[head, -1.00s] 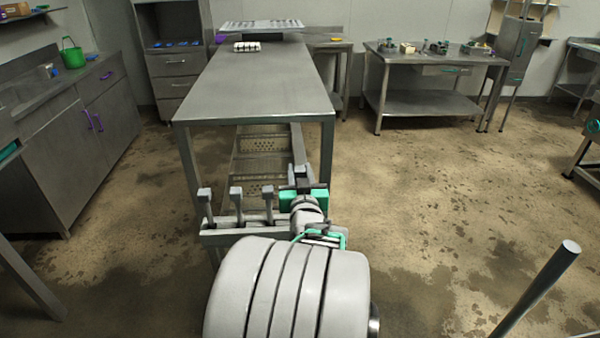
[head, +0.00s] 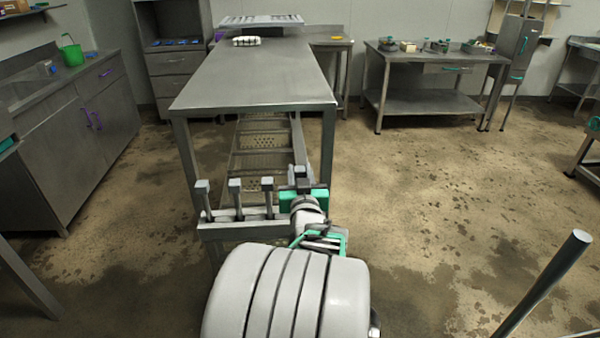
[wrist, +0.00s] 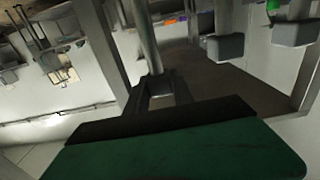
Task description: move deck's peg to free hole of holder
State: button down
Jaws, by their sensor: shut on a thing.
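My gripper (head: 301,178) has a green body and dark jaws and is in the lower middle of the head view. It is shut on a grey peg (wrist: 148,40), whose round shaft stands out from between the jaws in the wrist view. The holder (head: 222,233) is a pale grey bar just left of my gripper. Several grey pegs with square heads, such as this one (head: 236,197), stand upright along it. Two square peg heads (wrist: 225,46) also show in the wrist view. My gripper and forearm hide the bar's right end, so I cannot see any hole there.
A long steel table (head: 255,75) stands ahead, with a perforated shelf (head: 262,142) beneath it. A cabinet (head: 75,140) is on the left. Another steel table (head: 435,85) stands at the back right.

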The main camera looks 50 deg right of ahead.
jog(key=c, duration=1)
grip_release()
jog(key=shift+f, duration=0.1)
jog(key=shift+s, duration=0.1)
